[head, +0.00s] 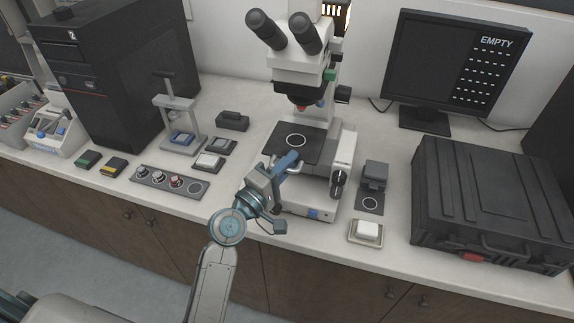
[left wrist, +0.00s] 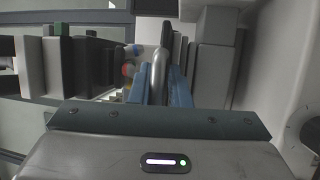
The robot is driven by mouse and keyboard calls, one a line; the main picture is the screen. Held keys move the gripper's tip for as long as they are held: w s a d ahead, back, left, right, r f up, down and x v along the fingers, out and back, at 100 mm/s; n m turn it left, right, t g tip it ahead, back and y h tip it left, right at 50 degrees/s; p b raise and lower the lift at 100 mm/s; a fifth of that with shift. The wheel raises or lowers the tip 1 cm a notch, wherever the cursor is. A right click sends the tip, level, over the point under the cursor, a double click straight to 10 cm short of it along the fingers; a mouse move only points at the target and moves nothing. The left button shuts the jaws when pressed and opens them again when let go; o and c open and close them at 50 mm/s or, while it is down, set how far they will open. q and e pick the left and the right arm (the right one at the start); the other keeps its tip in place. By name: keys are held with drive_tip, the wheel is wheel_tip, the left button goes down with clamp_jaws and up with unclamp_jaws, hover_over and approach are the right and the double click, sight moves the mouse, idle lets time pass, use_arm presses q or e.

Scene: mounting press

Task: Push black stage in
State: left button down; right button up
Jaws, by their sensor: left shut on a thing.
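The black stage (head: 284,138), a flat square plate with a white ring on it, lies on the base of the white microscope (head: 322,165) under the lens. A metal handle (head: 297,169) is at its front edge. My left gripper (head: 289,160) is at this front edge with its blue fingers shut on the handle. In the left wrist view the silver handle (left wrist: 160,72) stands between the two blue fingers (left wrist: 160,92). The fingers hide part of the handle and the stage's front edge. My right gripper is not in view.
A monitor (head: 450,65) reading "EMPTY" stands behind a black case (head: 490,200) at the right. A small black device (head: 374,177) and a white block (head: 367,230) are right of the microscope. A tray of round samples (head: 168,182) and a small press (head: 178,112) are to the left.

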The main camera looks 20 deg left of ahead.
use_arm(q)
drive_tip(key=c, duration=1.5)
unclamp_jaws()
drive_tip(key=shift+s+r, duration=0.1)
drive_tip(key=shift+r, duration=0.25)
drive_tip(key=shift+f, duration=0.1)
drive_tip(key=b+v, duration=0.3)
drive_tip(key=v, duration=0.8)
